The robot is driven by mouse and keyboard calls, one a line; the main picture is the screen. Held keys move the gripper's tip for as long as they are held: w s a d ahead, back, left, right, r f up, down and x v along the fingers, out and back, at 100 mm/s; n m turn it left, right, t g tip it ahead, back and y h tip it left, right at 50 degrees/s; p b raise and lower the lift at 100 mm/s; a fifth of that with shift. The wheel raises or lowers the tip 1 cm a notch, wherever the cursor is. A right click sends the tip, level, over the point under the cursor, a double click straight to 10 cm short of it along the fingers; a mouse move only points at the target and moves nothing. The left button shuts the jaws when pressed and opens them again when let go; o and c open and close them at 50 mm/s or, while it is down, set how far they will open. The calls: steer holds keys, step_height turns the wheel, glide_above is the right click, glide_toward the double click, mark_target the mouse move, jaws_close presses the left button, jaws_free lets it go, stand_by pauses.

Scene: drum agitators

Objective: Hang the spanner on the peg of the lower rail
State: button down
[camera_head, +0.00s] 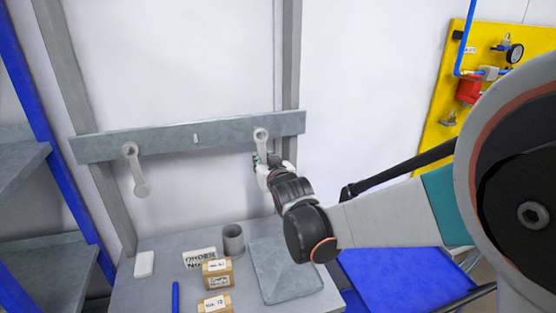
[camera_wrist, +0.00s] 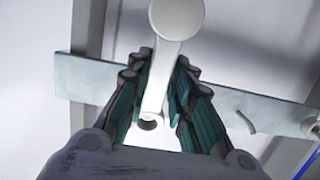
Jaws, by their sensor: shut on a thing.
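A grey rail (camera_head: 222,133) runs across the wall frame, with a small bare pale peg (camera_head: 196,138) near its middle. One pale spanner (camera_head: 137,172) hangs down from the rail's left part. My gripper (camera_head: 262,165) is at the rail's right part, shut on a second pale spanner (camera_head: 261,136), whose upper end shows in front of the rail. In the wrist view the spanner (camera_wrist: 172,60) lies between my teal-padded fingers (camera_wrist: 158,95), with a holed end and a broad round end. I cannot tell whether the held spanner touches the rail or a peg.
Below the rail, a grey bench (camera_head: 150,290) holds a grey cup (camera_head: 233,240), cardboard boxes (camera_head: 217,273), a label card (camera_head: 200,259) and a flat grey tray (camera_head: 283,270). A blue-framed shelf (camera_head: 30,160) stands left. A yellow panel (camera_head: 440,130) with a gauge is at right.

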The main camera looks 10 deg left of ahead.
steer(key=shift+r+x, duration=0.15)
steer(key=shift+x, duration=0.55)
steer(key=shift+r+x, duration=0.15)
steer(key=shift+x, duration=0.55)
steer(key=shift+w+a+f+b, duration=0.35)
steer(key=shift+w+f+b, duration=0.15)
steer(key=shift+w, duration=0.1)
steer(key=c, duration=1.3)
jaws_free()
